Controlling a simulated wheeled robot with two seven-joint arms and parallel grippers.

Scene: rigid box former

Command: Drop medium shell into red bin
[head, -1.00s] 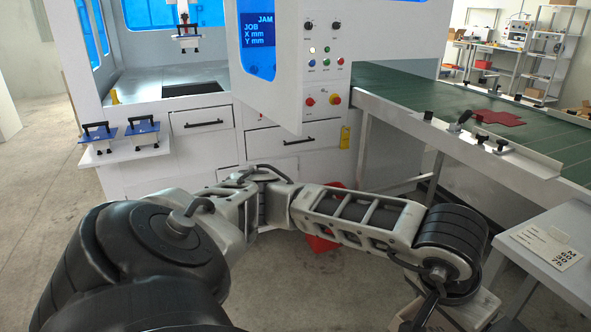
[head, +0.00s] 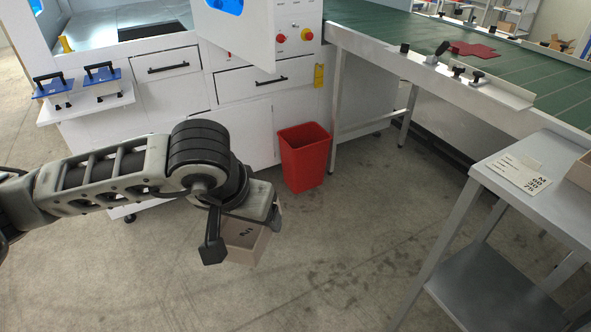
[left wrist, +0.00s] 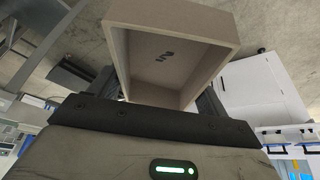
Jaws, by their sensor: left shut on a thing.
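The medium shell (head: 244,242) is a small open tan box with dark marks on it. My left gripper (head: 243,226) comes in from the left and is shut on it, holding it above the floor. In the left wrist view the shell (left wrist: 172,55) fills the upper middle, its empty inside facing the camera. The red bin (head: 304,158) stands open on the floor in front of the white machine, behind and to the right of the shell. The shell is apart from the bin. My right gripper is not in view.
A grey side table (head: 525,190) with a printed card (head: 519,174) and part of another tan box stands at the right. The conveyor (head: 400,40) holds a flat red piece (head: 473,50). Its legs are right of the bin. The floor between is clear.

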